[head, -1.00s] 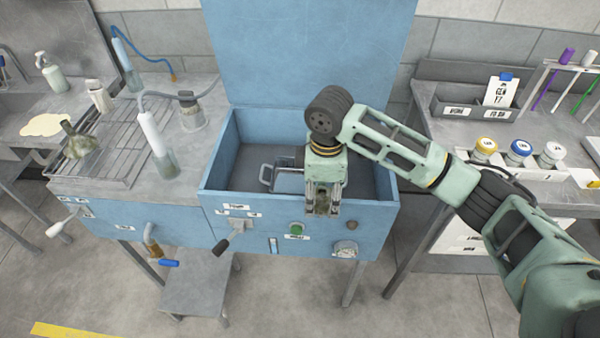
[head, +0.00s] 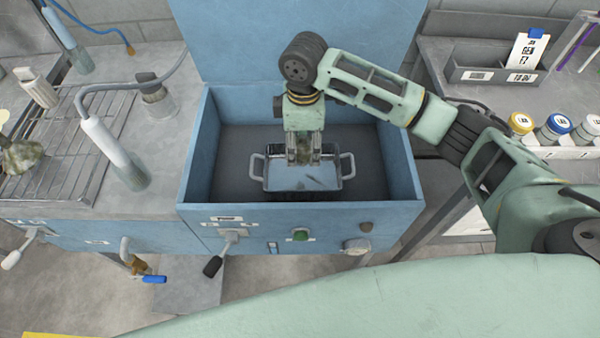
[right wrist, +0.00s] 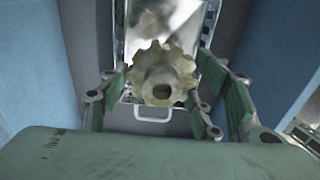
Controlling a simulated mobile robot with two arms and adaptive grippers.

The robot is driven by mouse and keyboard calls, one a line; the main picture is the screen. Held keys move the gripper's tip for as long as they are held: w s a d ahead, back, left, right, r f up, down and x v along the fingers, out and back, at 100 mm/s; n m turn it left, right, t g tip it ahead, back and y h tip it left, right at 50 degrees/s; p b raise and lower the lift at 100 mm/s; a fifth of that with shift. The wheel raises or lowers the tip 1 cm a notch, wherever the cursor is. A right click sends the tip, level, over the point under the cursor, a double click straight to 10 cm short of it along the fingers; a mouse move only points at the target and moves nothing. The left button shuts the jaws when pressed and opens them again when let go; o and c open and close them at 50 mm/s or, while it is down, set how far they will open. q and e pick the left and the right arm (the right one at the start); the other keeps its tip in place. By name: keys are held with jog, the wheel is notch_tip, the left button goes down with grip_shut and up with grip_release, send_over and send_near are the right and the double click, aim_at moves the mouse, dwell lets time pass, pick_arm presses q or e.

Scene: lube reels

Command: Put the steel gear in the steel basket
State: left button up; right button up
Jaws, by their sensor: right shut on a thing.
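The steel gear (right wrist: 165,72) is toothed and coated with yellowish grime, with a round hub facing the right wrist camera. My right gripper (head: 303,160) is shut on it, and the gear is mostly hidden by the fingers in the head view. The steel basket (head: 300,179) is a shiny rectangular tray with a handle at each side, on the floor of the blue tub. My right gripper points down over the basket; its bright metal and one handle also show behind the gear in the right wrist view (right wrist: 153,118). My left gripper is out of view.
The blue washer tub (head: 408,168) has raised walls around the basket, and its lid (head: 300,50) stands open behind. A wire rack (head: 75,150) on the left bears another grimy part (head: 22,156). Several capped jars (head: 521,123) stand on the right bench.

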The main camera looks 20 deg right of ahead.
jog(key=shift+f, duration=0.8)
send_over(302, 175)
notch_tip(302, 175, down, 6)
jog(key=shift+f+p, duration=0.1)
jog(key=shift+p, duration=0.2)
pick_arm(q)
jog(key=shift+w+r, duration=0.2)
pick_arm(e)
jog(key=shift+f, duration=1.55)
jog(key=shift+f, duration=0.1)
jog(key=o, duration=1.7)
jog(key=shift+o, duration=0.2)
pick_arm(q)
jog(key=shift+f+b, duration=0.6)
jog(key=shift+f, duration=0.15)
pick_arm(e)
notch_tip(302, 175, up, 12)
jog(key=shift+r, duration=0.1)
